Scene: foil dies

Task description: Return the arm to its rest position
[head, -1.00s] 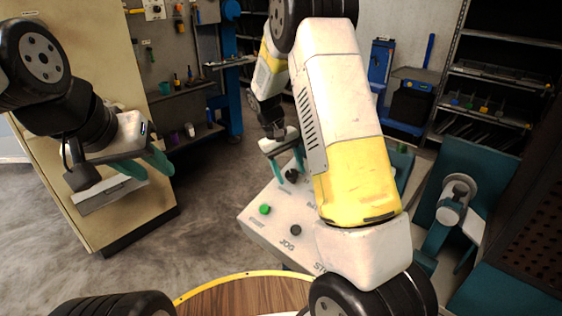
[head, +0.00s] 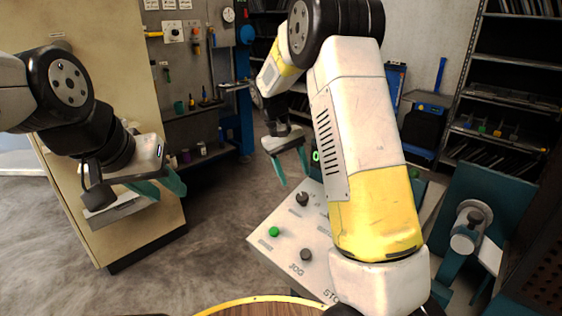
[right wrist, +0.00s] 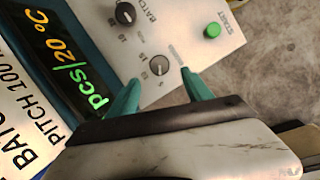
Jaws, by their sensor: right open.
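My right gripper (head: 293,172) is open and empty in the head view, above the far-left part of a white control panel (head: 275,250). Its teal fingers also show in the right wrist view (right wrist: 163,82), apart, with a dark knob (right wrist: 159,65) seen between their tips. No contact with the panel is visible. My right arm's white and yellow link covers much of the panel in the head view. My left gripper (head: 167,191) hangs at the left, its teal fingers apart and empty, in front of a beige cabinet (head: 150,225).
The panel carries a green START button (head: 274,232) and dark knobs (head: 306,254). A lit display (right wrist: 70,62) shows beside them in the right wrist view. A teal machine (head: 487,205) stands at the right, shelving (head: 510,90) behind. Grey floor (head: 215,215) is open between cabinet and panel.

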